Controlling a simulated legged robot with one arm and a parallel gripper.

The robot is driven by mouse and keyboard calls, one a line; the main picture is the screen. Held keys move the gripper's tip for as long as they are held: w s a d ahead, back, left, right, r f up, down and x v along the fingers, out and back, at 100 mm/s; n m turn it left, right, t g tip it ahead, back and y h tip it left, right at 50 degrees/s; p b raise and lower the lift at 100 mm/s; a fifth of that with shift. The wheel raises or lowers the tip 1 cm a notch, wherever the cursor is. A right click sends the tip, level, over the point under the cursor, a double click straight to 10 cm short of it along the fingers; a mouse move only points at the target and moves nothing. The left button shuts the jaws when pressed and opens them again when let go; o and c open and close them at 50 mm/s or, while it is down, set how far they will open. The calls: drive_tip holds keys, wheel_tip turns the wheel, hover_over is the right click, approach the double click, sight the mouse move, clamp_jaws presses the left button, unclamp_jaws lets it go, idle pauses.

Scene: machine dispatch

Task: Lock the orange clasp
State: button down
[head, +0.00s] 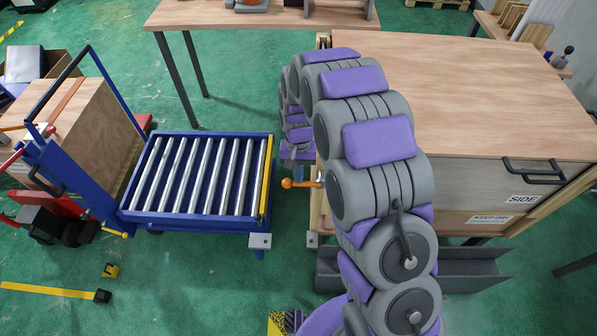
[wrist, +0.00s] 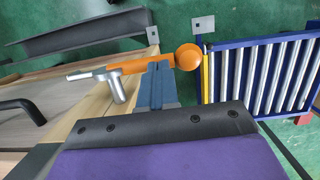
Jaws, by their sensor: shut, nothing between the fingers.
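The orange clasp (wrist: 140,64) shows in the wrist view as an orange bar with a round orange knob (wrist: 188,56) at its right end and a metal pin at its left. It sits at the edge of the wooden crate (head: 450,90). In the head view only the orange knob (head: 287,183) and a short piece show beside the crate's left side; my arm hides the rest. My gripper (wrist: 158,68) is shut and empty, its blue-grey fingertips overlapping the bar just left of the knob. I cannot tell whether they touch it.
A blue roller cart (head: 262,243) with a yellow bar stands left of the crate, with a narrow gap between. A blue-framed trolley (head: 85,185) carries a wooden box farther left. A grey channel (head: 470,268) lies below the crate.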

wheel_tip(320, 180, down, 10)
drive_tip(key=d+h+b, duration=0.2)
drive_tip(key=h, duration=0.5)
drive_tip(key=shift+d+f+m+g, duration=0.2)
drive_tip(key=shift+d+m+g, duration=0.1)
drive_tip(key=shift+d+m, duration=0.1)
idle(0.7)
idle(0.5)
drive_tip(key=shift+f, duration=0.1)
